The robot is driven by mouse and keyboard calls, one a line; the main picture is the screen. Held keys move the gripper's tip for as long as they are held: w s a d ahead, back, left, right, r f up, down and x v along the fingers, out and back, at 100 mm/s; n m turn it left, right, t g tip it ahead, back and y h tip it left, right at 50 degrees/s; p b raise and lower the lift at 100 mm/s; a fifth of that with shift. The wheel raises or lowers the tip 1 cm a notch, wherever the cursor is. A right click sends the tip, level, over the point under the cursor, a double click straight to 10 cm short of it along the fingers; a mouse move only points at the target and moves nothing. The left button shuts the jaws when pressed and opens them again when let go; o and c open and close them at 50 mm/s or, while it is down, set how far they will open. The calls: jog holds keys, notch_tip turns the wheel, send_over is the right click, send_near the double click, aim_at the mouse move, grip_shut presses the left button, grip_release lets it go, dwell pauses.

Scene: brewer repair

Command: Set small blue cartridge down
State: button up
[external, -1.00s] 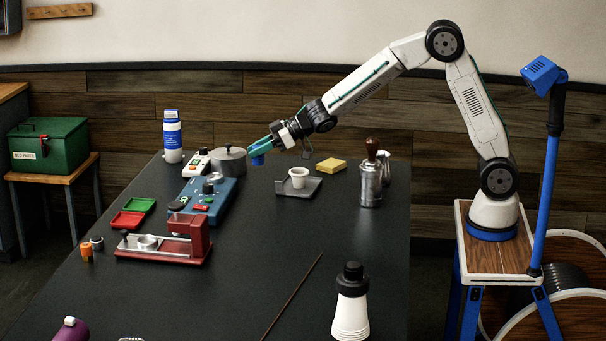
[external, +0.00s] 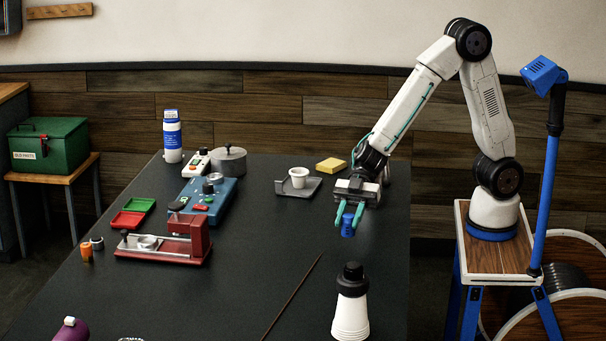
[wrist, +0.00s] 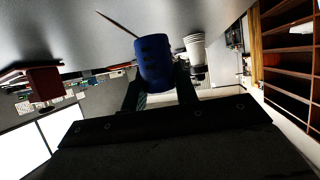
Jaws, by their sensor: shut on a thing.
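The small blue cartridge (external: 348,226) is held between the teal fingers of my gripper (external: 350,216), on the right part of the dark table (external: 270,265). My gripper is shut on it and points downward. The cartridge also shows large in the wrist view (wrist: 154,62), between the two dark fingers. Whether its lower end touches the table or hangs just above it, I cannot tell.
A thin brown stick (external: 292,295) lies to the left. The table around the cartridge is clear.

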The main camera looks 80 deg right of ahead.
jog(key=shift+w+a+r, duration=0.1)
jog(key=shift+w+a, duration=0.1)
jog(key=shift+a, duration=0.1)
jog(key=w+a, duration=0.2)
jog(key=w, duration=0.2)
jog(key=w+a+f, duration=0.1)
jog(key=w+a, duration=0.1)
jog(key=w, duration=0.3)
jog(key=w+a, duration=0.2)
jog(key=w, duration=0.2)
jog(key=shift+w+a+f, duration=0.2)
jog(key=shift+w+a, duration=0.15)
jog(key=shift+f, duration=1.75)
jog(key=shift+f, duration=0.15)
jog(key=o, duration=1)
